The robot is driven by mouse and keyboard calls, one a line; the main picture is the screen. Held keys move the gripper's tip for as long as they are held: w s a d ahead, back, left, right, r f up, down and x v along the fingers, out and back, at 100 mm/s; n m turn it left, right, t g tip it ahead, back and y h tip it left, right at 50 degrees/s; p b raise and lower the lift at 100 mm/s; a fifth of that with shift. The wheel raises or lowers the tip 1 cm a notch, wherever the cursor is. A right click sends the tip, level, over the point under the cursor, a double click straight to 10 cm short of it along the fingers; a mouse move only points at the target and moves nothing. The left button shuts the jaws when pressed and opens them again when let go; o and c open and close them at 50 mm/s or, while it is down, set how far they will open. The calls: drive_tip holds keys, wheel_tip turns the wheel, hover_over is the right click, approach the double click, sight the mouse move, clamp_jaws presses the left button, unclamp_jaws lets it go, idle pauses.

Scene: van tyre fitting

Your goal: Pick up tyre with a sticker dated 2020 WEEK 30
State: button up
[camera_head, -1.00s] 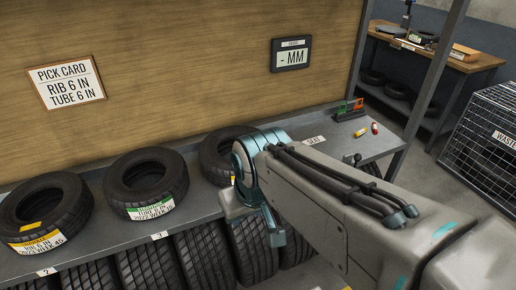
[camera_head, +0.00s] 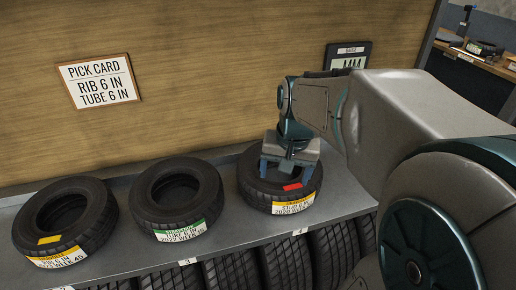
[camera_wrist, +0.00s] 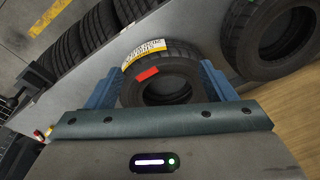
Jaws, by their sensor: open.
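Three tyres lie flat on the grey shelf. The right tyre (camera_head: 256,184) has a yellow-edged sticker (camera_head: 293,204) that seems to read 2020 WEEK 30, though small, and a red mark above it. The middle tyre (camera_head: 177,199) has a green-edged sticker reading about 2022 WEEK 15. The left tyre (camera_head: 66,217) has a yellow-edged sticker ending in WEEK 45. My gripper (camera_head: 289,172) is above the right tyre, pointing down. In the wrist view its open blue fingers (camera_wrist: 159,88) stand either side of this tyre (camera_wrist: 188,68); contact cannot be told.
A pick card (camera_head: 99,81) reading RIB 6 IN, TUBE 6 IN hangs on the wooden wall, with a gauge display (camera_head: 347,57) further right. More tyres (camera_head: 232,272) stand upright below the shelf (camera_head: 220,235). Another tyre (camera_wrist: 280,40) lies close beside the gripper.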

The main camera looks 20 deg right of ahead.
drive_tip(key=w+d+f+m+g+b, duration=0.1)
drive_tip(key=w+d+f+m+g, duration=0.1)
drive_tip(key=w+d+f+m, duration=0.45)
drive_tip(key=m+y, duration=0.1)
approach(308, 186)
drive_tip(key=shift+w+d+f+m+b, duration=0.15)
drive_tip(key=shift+d+m+b, duration=0.05)
drive_tip(key=shift+m+b, duration=0.2)
drive_tip(key=shift+g, duration=0.3)
drive_tip(key=f, duration=0.5)
drive_tip(key=a+f, duration=0.1)
drive_tip(key=f, duration=0.2)
drive_tip(key=shift+p, duration=0.3)
drive_tip(key=shift+w+a+f+p, duration=0.1)
drive_tip(key=shift+a+f+p, duration=0.1)
drive_tip(key=shift+f, duration=0.75)
drive_tip(key=shift+a+f+p, duration=0.1)
drive_tip(key=shift+f+p, duration=0.15)
drive_tip(key=shift+f, duration=0.7)
drive_tip(key=shift+a+f+p, duration=0.15)
drive_tip(key=shift+f+p, duration=0.05)
drive_tip(key=shift+f, duration=0.7)
drive_tip(key=shift+c, duration=0.4)
drive_tip(key=shift+r, duration=0.1)
drive_tip(key=c, duration=1.6)
